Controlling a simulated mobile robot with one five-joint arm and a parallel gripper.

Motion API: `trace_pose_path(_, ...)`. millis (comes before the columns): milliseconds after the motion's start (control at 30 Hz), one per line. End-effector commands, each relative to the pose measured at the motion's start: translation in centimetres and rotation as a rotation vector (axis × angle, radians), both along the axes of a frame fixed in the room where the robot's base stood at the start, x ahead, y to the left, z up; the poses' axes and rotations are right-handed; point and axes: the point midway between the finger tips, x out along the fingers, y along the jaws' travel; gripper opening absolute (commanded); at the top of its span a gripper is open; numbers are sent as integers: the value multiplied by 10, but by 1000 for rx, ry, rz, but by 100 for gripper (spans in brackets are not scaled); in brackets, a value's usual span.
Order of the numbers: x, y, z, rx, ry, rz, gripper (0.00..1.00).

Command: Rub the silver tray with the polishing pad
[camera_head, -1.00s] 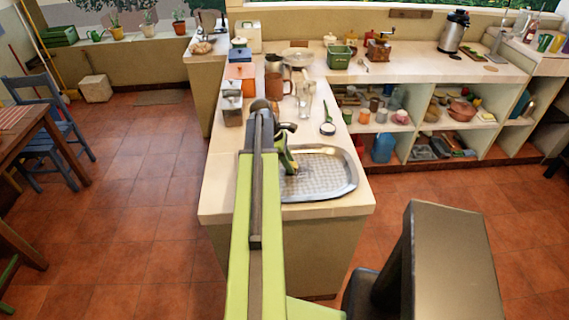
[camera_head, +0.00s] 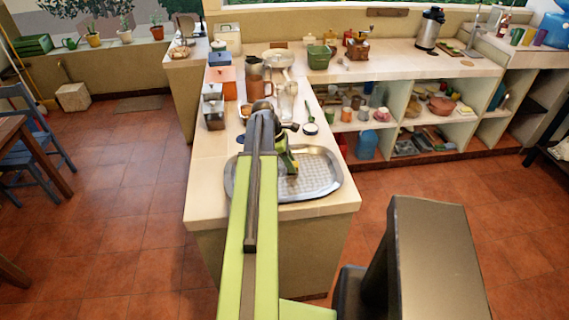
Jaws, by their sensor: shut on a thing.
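The silver tray (camera_head: 322,187) lies flat near the front end of the pale counter, its shiny rim showing on both sides of my arm. My gripper (camera_head: 287,163) is over the tray's left-middle part, at the end of my green arm. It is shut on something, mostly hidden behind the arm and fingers. The polishing pad cannot be made out clearly; it may be the thing in the jaws. I cannot tell whether the held thing touches the tray.
Beyond the tray stand a glass (camera_head: 288,103), a small dark-handled brush or strainer (camera_head: 310,128), a brown pitcher (camera_head: 257,82) and metal canisters (camera_head: 213,110). An orange box (camera_head: 221,80) is farther back. The counter's front edge (camera_head: 275,212) lies close to the tray.

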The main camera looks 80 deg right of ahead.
Motion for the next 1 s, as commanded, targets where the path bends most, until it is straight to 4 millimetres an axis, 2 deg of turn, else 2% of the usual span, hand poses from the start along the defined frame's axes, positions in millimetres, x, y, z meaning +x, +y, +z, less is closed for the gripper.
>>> trace_pose_path(100, -7, -3, -1, 0, 0, -1, 0)
trace_pose_path(367, -7, -3, 0, 0, 0, -1, 0)
trace_pose_path(900, -6, -2, 60, 0, 0, 0, 0)
trace_pose_path(1000, -6, -2, 62, 0, 0, 0, 0)
